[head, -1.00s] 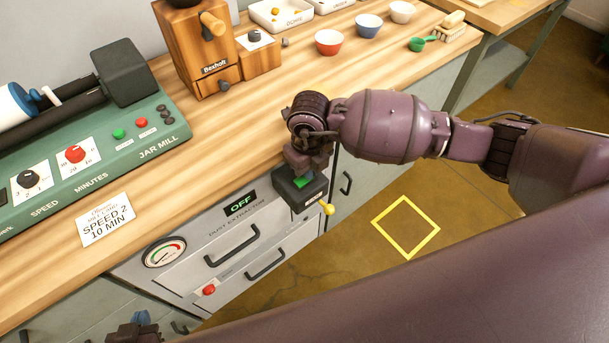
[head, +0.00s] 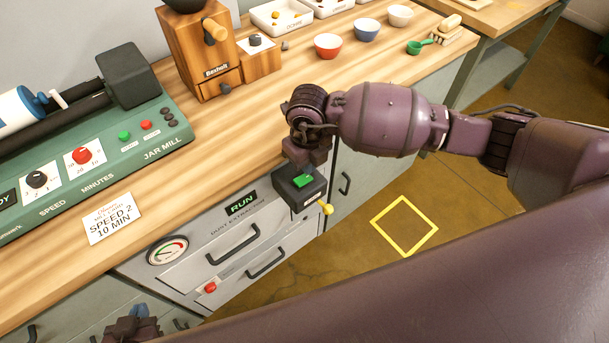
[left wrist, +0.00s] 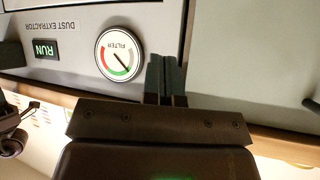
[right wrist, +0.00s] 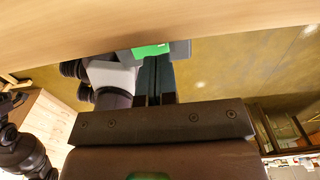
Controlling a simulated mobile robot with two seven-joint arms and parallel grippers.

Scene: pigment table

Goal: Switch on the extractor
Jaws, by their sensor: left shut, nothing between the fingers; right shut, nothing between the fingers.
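The dust extractor's grey front (head: 217,239) sits under the counter, and its display (head: 242,204) reads RUN in green. The display also shows upside down in the left wrist view (left wrist: 45,48). A dark switch box (head: 300,194) with a green paddle (head: 303,181) juts out at its upper right. My right gripper (right wrist: 158,62) is shut and empty, with its fingertips at the green paddle (right wrist: 150,50); whether they touch cannot be told. My left gripper (left wrist: 165,65) is shut and empty, close to the filter gauge (left wrist: 120,53), low at the left in the head view.
The wooden counter (head: 200,150) overhangs the extractor. On it stand the green jar mill (head: 100,170), a speed card (head: 113,219), a wooden grinder (head: 200,60) and several bowls. Floor with a yellow square (head: 404,226) is clear.

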